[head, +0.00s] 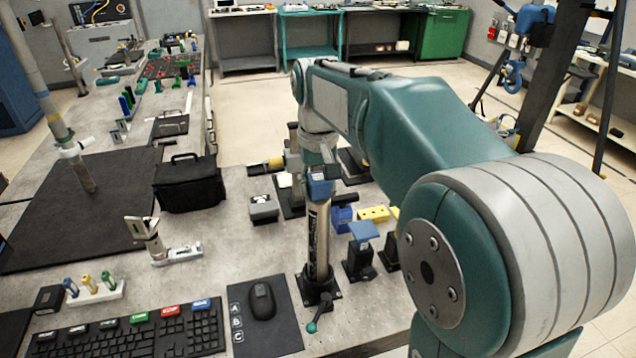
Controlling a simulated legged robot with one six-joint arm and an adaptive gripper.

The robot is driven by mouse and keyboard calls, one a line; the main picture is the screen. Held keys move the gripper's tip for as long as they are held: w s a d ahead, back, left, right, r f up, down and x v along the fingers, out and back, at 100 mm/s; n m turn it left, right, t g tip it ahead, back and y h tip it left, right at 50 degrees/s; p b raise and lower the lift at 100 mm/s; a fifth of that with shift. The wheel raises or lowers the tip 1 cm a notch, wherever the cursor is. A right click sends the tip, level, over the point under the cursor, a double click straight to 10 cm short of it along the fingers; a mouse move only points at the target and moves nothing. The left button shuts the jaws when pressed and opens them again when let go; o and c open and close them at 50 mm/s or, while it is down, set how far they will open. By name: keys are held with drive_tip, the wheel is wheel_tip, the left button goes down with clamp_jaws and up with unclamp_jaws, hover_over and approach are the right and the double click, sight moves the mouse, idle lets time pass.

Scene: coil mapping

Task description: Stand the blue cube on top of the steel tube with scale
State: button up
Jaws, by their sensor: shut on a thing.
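The steel tube with scale (317,245) stands upright on a black base on the grey bench, with dark markings along its side. The blue cube (320,188) is right at the top end of the tube in this view. I cannot tell whether it rests on the rim or is just above or in front of it. My gripper (320,173) reaches down from above and is shut on the blue cube. Its fingers are small and partly hidden here, and the cube's upper part is covered by the gripper.
A black stand with a blue top (363,232), a blue block (342,218) and a yellow block (374,214) stand right of the tube. A mouse (262,301) and keyboard (140,334) lie in front. A black bag (189,184) is at left.

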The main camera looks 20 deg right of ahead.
drive_tip(key=shift+f, duration=0.45)
idle(0.3)
drive_tip(key=o, duration=1.2)
drive_tip(key=shift+o, duration=0.2)
